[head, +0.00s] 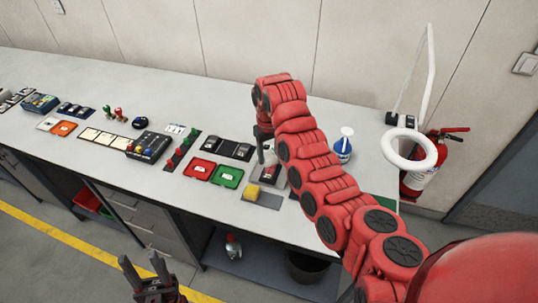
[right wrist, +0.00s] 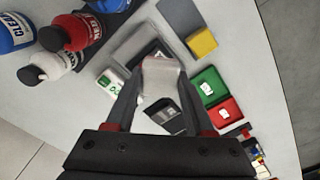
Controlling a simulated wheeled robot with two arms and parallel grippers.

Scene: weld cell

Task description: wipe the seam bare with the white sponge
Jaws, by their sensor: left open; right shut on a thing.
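My right gripper (head: 264,140) is above the bench and shut on the white sponge (right wrist: 161,76), which shows pale between the fingers in the right wrist view. In the head view the sponge is small and partly hidden by my right arm. Beyond it in the right wrist view lies a grey tray (right wrist: 128,48) with a dark piece in it, partly covered by the sponge. I cannot make out the seam, nor tell whether the sponge touches anything. My left gripper (head: 152,268) is open and empty, low in front of the bench.
A yellow sponge (head: 252,191) lies on a dark grey mat (head: 268,200). Red (head: 200,168) and green (head: 227,176) trays lie to its left. A blue bottle (head: 343,149) stands behind my right arm; red (right wrist: 82,28) and white (right wrist: 54,63) bottles show in the wrist view. The bench front strip is clear.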

